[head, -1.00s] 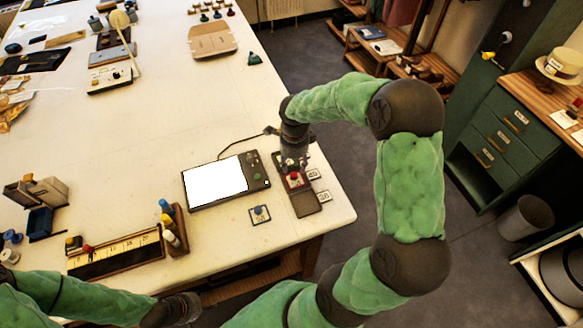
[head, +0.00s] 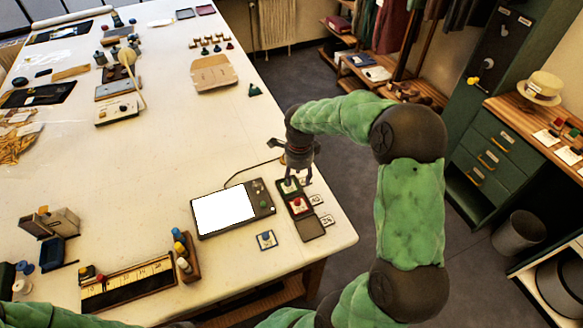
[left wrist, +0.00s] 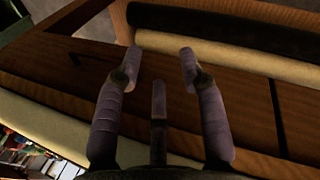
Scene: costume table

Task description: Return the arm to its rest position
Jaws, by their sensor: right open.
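My right gripper (head: 298,176) is open, pointing down above the far end of a dark compartment tray (head: 314,230) near the table's right edge. A red-topped piece (head: 298,204) sits in the tray's middle compartment. A small pale piece (head: 289,186) shows at the far compartment, partly hidden by the fingers. The near compartment looks empty. I cannot tell whether the fingers touch anything. In the left wrist view my left gripper (left wrist: 160,62) has its fingers apart with nothing between them, in front of brown wooden boards. In the head view only part of my left arm shows at the bottom left.
A dark device with a white screen (head: 225,212) lies left of the tray. A ruler box (head: 128,284) and bottle rack (head: 184,258) are at the near left. The table middle is clear.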

